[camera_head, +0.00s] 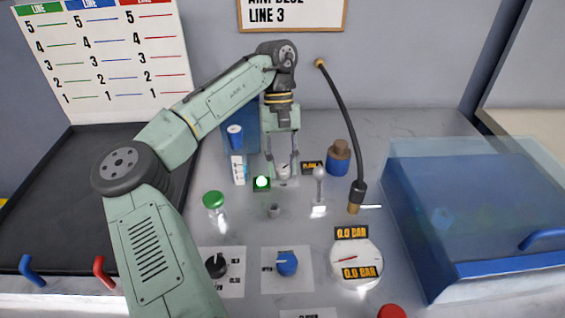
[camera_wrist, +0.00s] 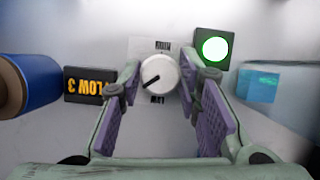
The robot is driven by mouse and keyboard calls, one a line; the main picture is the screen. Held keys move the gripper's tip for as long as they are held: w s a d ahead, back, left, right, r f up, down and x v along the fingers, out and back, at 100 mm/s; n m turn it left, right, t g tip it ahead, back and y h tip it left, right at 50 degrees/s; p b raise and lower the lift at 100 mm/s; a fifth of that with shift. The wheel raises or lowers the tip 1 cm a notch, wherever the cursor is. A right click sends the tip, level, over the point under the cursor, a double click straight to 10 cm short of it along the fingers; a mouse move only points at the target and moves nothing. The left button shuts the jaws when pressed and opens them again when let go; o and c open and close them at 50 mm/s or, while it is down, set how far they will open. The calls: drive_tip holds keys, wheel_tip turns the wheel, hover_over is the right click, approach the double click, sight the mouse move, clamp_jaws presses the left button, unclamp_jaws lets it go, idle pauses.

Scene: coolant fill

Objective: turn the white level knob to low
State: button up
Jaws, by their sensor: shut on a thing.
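The white level knob (camera_head: 284,172) is on the worktop at the back centre, below my gripper (camera_head: 283,165). My gripper points down with its fingers on either side of the knob, shut on it. In the wrist view the knob (camera_wrist: 160,73) lies between the purple-padded fingers (camera_wrist: 160,82). Its dark pointer line slants to the lower left in that view. A label (camera_wrist: 157,99) at the knob's lower edge seems to read LOW, upside down; another label (camera_wrist: 163,46) is above it, too small to read.
A lit green button (camera_head: 262,183) is beside the knob, with a small dark display (camera_head: 311,167) on the other side. A black hose (camera_head: 345,120) hangs to the right.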

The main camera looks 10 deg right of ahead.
sight(282, 167)
drive_tip(key=o, duration=1.1)
drive_tip(key=shift+o, duration=0.2)
wheel_tip(282, 167, up, 10)
